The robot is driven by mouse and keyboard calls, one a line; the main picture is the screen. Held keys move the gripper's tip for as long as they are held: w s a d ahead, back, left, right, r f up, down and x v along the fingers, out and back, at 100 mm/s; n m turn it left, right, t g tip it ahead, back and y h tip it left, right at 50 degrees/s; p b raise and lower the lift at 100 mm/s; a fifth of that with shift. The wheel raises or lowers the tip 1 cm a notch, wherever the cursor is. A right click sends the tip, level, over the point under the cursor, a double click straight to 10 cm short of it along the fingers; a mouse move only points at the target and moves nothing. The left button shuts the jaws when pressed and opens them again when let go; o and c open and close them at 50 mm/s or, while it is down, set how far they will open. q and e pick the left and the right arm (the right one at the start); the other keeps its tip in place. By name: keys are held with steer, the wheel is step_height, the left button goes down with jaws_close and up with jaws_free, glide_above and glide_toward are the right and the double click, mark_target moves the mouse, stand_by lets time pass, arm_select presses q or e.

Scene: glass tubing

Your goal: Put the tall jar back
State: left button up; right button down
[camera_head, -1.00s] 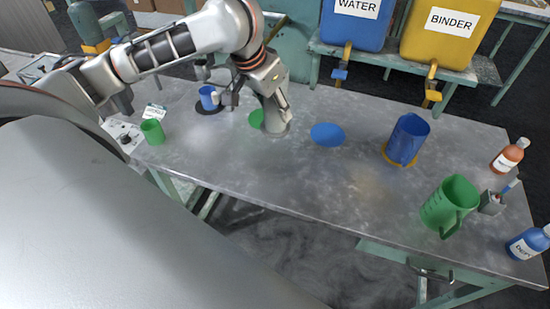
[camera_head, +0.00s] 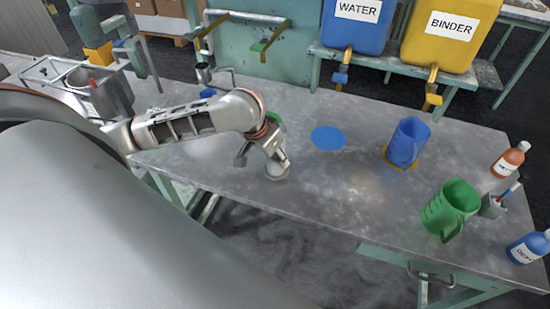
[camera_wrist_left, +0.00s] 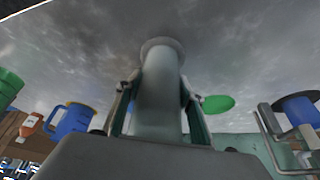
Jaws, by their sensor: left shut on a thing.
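A tall pale grey jar (camera_head: 277,171) with a wider rim at its far end is held by my left gripper (camera_head: 279,158) over the grey table. In the left wrist view the jar (camera_wrist_left: 160,110) runs between the two fingers of my left gripper (camera_wrist_left: 160,92), which are shut on it. I cannot tell whether its base touches the table. A green round mat lies behind it, mostly hidden by my arm in the head view; it shows clear of the jar in the left wrist view (camera_wrist_left: 218,104). My right gripper is not in view.
A blue round mat (camera_head: 328,138) lies bare to the right. A blue jug (camera_head: 408,142) stands on an orange mat; a green jug (camera_head: 449,207) and bottles are farther right. WATER (camera_head: 352,28) and BINDER (camera_head: 447,40) tanks stand behind. The table's front edge is near the jar.

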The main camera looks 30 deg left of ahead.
arm_select(q)
steer(key=shift+f, duration=0.65)
steer(key=shift+f, duration=0.15)
steer(key=o, duration=1.3)
steer(key=shift+c, duration=0.2)
steer(key=shift+r, duration=0.55)
steer(key=v, duration=1.1)
steer(key=shift+s, duration=0.2)
